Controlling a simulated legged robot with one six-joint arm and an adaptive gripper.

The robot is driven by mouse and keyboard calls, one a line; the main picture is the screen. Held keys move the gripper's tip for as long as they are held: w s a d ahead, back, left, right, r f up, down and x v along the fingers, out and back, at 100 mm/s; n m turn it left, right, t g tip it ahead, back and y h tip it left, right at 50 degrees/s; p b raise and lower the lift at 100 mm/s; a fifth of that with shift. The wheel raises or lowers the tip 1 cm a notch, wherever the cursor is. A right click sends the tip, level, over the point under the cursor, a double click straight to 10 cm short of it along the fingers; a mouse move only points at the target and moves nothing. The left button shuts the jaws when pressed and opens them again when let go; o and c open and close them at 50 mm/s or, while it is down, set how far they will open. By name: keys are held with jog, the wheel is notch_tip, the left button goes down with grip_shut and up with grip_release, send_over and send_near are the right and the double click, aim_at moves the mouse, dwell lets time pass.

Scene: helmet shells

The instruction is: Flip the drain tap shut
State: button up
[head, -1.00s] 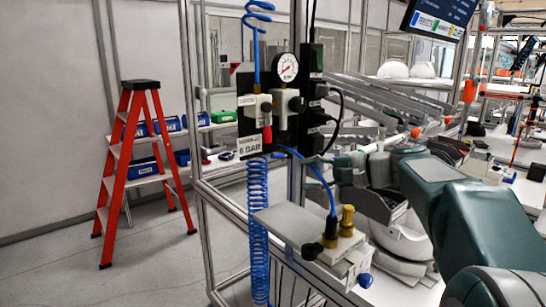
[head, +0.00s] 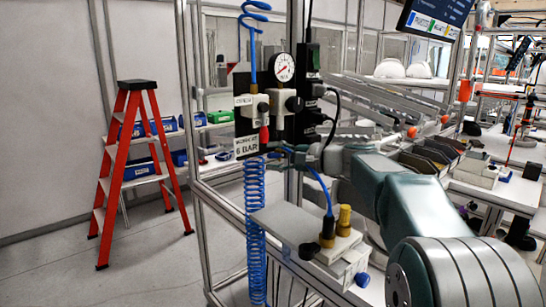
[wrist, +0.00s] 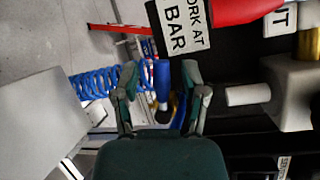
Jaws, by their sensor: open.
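My gripper (wrist: 162,75) is open in the wrist view, its two fingers on either side of a blue cylindrical piece (wrist: 162,78) with a pale stem below it. Contact cannot be told. I cannot tell whether this piece is the drain tap or a hose end. In the head view my gripper (head: 304,157) is beside the bottom of the air regulator panel, just right of the sign "WORK AT 6 BAR" (head: 247,147). A red handle (head: 264,134) hangs under the left white block; a red part (wrist: 245,8) also shows at the top of the wrist view.
A pressure gauge (head: 283,67) sits above the panel. A coiled blue hose (head: 255,225) hangs below it. A grey block with brass and black fittings (head: 344,218) stands below my arm. A red ladder (head: 125,165) stands at left, with open floor around it.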

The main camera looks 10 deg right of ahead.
jog(key=shift+w+a, duration=0.15)
jog(key=shift+c, duration=0.3)
grip_shut()
jog(key=shift+f+n+h, duration=0.55)
jog(key=shift+n+h, duration=0.05)
jog(key=shift+n, duration=0.4)
jog(key=shift+o, duration=0.3)
grip_release()
jog(key=shift+r, duration=0.1)
